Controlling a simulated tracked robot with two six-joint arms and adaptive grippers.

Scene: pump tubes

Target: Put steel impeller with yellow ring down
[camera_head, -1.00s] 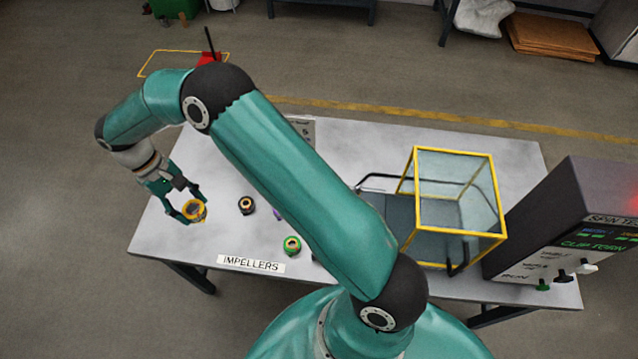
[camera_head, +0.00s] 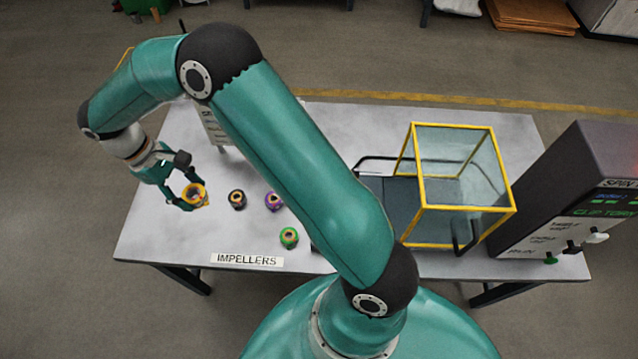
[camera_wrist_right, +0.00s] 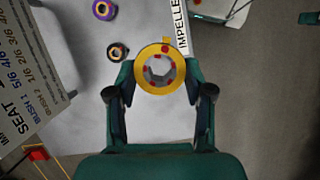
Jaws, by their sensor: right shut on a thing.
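The steel impeller with the yellow ring (camera_head: 194,195) is between the fingers of my right gripper (camera_head: 186,194), at the left end of the table (camera_head: 150,235). In the right wrist view the impeller (camera_wrist_right: 160,69) shows its yellow ring and grey centre with red marks, and the fingertips of the right gripper (camera_wrist_right: 160,80) close on its two sides. Whether the impeller touches the table or hangs just above it, I cannot tell. My left gripper is not in view.
To the right stand an impeller with a dark and orange ring (camera_head: 237,199), a purple one (camera_head: 274,201) and a green one (camera_head: 289,237). The IMPELLERS label (camera_head: 247,260) lies at the front edge. A yellow-framed clear box (camera_head: 465,170) and a control unit (camera_head: 570,200) stand right.

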